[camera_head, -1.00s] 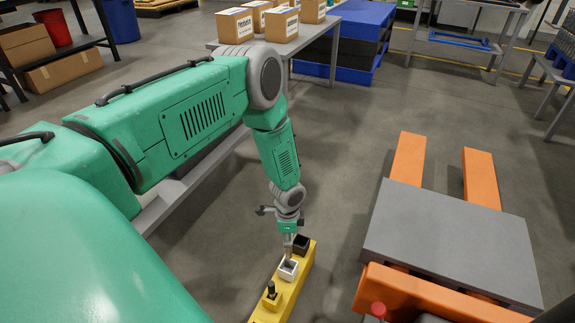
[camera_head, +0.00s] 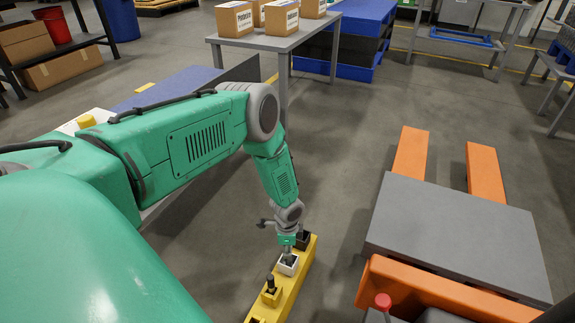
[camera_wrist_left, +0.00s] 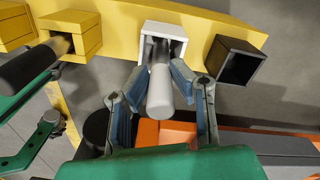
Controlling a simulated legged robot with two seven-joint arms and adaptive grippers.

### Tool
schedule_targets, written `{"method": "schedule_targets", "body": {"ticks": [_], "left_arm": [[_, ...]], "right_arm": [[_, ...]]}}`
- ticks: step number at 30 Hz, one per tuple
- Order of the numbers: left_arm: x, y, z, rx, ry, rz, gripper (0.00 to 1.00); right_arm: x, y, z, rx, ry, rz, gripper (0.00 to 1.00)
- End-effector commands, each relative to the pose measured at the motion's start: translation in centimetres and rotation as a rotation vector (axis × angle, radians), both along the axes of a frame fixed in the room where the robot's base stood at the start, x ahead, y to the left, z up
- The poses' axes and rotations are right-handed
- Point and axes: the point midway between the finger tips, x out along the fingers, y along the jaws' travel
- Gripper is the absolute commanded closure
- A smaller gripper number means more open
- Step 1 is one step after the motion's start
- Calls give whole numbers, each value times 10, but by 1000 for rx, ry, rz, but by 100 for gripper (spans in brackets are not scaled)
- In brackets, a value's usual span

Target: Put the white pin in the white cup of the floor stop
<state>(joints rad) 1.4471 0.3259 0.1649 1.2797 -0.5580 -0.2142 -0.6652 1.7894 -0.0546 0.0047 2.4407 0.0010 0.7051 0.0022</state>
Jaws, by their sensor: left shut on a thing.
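The yellow floor stop (camera_head: 296,289) stands on the floor with a row of cups. Its white cup (camera_head: 288,269) is between a black cup (camera_head: 303,239) and a yellow cup holding a black pin (camera_head: 270,283). My left gripper (camera_head: 288,255) is right over the white cup. In the left wrist view, my left gripper (camera_wrist_left: 164,75) is shut on the white pin (camera_wrist_left: 160,88). The pin's far end overlaps the opening of the white cup (camera_wrist_left: 178,35); how deep it reaches is unclear. The black cup (camera_wrist_left: 238,66) is beside it, apart from the fingers. My right gripper is out of view.
An orange pallet truck with a grey plate (camera_head: 455,238) stands to the right, with free floor between it and the stop. A grey table (camera_head: 270,43) with cardboard boxes is at the back. The black pin (camera_wrist_left: 28,70) stands out from its cup near my left gripper.

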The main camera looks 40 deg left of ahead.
Motion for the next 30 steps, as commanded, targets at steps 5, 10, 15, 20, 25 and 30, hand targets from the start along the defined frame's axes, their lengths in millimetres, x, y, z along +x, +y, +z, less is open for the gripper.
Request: {"method": "schedule_targets", "body": {"ticks": [5, 10, 15, 20, 25, 30], "left_arm": [[0, 0, -2, 0, 0, 1, 60], [0, 0, -2, 0, 0, 1, 60], [0, 0, 0, 0, 0, 1, 60], [1, 0, 22, -1, -2, 1, 60], [2, 1, 61, -1, -2, 1, 60], [1, 2, 94, 0, 0, 2, 60]], "right_arm": [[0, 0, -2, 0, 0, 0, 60], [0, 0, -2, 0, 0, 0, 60], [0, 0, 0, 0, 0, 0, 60], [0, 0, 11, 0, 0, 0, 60], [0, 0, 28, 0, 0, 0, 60], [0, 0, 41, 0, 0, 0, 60]]}}
